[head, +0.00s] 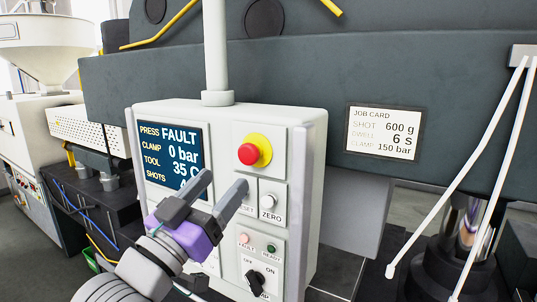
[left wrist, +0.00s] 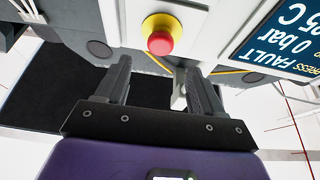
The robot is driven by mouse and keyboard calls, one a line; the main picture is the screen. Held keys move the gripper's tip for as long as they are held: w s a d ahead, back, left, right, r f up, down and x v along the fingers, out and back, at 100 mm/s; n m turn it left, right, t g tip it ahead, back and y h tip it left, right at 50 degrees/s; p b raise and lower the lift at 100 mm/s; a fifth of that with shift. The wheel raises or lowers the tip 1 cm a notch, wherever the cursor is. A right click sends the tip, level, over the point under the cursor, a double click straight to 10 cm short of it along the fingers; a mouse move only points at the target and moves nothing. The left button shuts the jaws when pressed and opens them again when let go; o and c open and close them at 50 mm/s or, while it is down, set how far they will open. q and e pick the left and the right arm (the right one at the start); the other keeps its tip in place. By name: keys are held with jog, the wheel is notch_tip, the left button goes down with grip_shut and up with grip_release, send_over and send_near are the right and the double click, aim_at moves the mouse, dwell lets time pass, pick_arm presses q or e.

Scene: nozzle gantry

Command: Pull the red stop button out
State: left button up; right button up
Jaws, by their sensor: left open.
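The red stop button (head: 248,154) sits on a yellow round base on the front of the white control box (head: 311,180). In the left wrist view the red button (left wrist: 160,43) shows at the top centre, ahead of and between the finger lines. My left gripper (head: 217,190) is open and empty, in front of the box, below and left of the button in the head view. Its two fingers also show apart in the left wrist view (left wrist: 159,75). The gripper covers part of the screen's lower edge and the reset button. My right gripper is not in view.
The screen (head: 172,155) reads FAULT, 0 bar, 35 C. A zero button (head: 268,202), fault and ready lamps and a black pump switch (head: 261,279) sit below the stop button. A job card (head: 384,133) hangs at right. Two white rods (head: 490,170) slant at far right.

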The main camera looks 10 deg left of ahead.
aim_at(245, 155)
pick_arm(q)
jog(key=p+x, duration=0.2)
jog(key=x, duration=0.5)
jog(key=shift+w, duration=0.1)
